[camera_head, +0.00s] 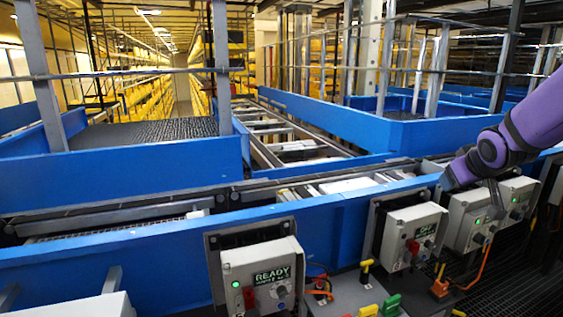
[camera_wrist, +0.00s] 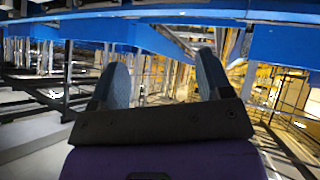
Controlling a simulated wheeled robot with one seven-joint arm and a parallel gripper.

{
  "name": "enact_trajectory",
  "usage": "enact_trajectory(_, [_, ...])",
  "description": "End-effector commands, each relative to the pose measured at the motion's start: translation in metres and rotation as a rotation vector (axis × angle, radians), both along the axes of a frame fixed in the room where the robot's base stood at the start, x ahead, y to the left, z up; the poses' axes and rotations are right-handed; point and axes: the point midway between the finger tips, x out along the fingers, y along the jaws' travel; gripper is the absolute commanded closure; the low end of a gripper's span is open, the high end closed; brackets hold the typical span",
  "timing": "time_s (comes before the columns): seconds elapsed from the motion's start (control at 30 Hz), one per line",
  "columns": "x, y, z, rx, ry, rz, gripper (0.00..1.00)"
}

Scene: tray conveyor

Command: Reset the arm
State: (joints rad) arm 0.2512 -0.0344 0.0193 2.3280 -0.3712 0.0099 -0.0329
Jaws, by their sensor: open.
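My purple arm (camera_head: 530,120) reaches in from the right edge in the head view, above the conveyor's blue side wall and the control boxes. Its far end is small and partly hidden there, so the fingers are hard to make out. In the wrist view my gripper (camera_wrist: 162,78) shows two grey-blue fingers standing well apart. The gap between them is empty, and nothing is held. Blue beams and blurred shelving lie beyond the fingers.
The blue-walled conveyor (camera_head: 330,205) runs across the middle. A control box reading READY (camera_head: 264,279) and another box (camera_head: 411,237) hang on its near side. Yellow (camera_head: 366,267) and green (camera_head: 391,304) parts stand at the bottom. Metal posts (camera_head: 222,65) rise behind.

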Motion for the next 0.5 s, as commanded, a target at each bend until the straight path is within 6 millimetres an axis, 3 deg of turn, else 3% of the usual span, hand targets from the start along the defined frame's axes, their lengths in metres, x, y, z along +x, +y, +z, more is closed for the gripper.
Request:
enact_trajectory(0.03, [-0.015,0.009,0.012,0.008,0.009,-0.013,0.28])
enact_trajectory(0.2, [-0.067,0.033,0.037,0.052,0.069,-0.061,0.28])
enact_trajectory(0.5, [-0.169,0.076,0.061,0.159,0.186,-0.107,0.28])
